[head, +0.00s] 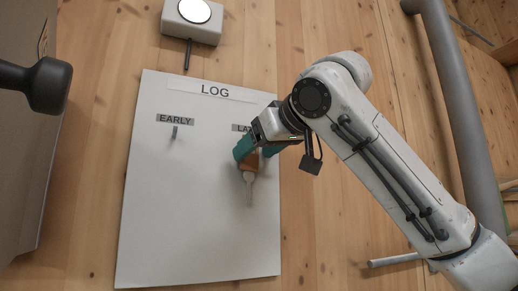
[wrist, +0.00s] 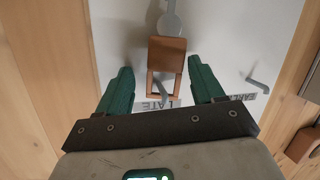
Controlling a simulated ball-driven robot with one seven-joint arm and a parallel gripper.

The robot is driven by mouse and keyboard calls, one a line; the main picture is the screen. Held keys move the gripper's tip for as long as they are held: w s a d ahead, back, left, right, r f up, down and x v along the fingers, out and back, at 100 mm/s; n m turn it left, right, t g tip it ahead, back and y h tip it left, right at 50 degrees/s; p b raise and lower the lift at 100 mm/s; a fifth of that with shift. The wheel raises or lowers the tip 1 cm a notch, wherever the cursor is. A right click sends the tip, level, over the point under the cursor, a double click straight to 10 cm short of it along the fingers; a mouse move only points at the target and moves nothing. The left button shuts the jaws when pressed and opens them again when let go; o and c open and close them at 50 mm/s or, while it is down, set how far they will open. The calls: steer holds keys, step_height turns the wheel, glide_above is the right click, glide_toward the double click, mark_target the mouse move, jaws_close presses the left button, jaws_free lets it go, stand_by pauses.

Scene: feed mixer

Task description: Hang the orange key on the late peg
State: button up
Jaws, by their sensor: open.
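The orange key (head: 248,172) is at the late side of the white LOG board (head: 190,220), its pale shaft pointing down. In the wrist view its orange head (wrist: 166,54) has a square opening, and a grey peg (wrist: 168,100) shows at this opening, seemingly passing through it. The LATE label (wrist: 158,105) is beside this peg. My gripper (head: 258,153) is at the board around the key's head. In the wrist view its green fingers (wrist: 159,66) are open, one on each side of the key with gaps between. In the head view the gripper partly hides the label and the peg.
The EARLY peg (head: 174,132) is bare under its label (head: 175,119). A white box with a round face (head: 193,22) is above the board. A grey pipe (head: 452,100) runs down the right side. The board's lower left is clear.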

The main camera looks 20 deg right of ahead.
steer(key=shift+s+d, duration=0.1)
steer(key=shift+d, duration=0.05)
steer(key=b+v, duration=0.1)
steer(key=v, duration=0.9)
steer(key=shift+s, duration=0.3)
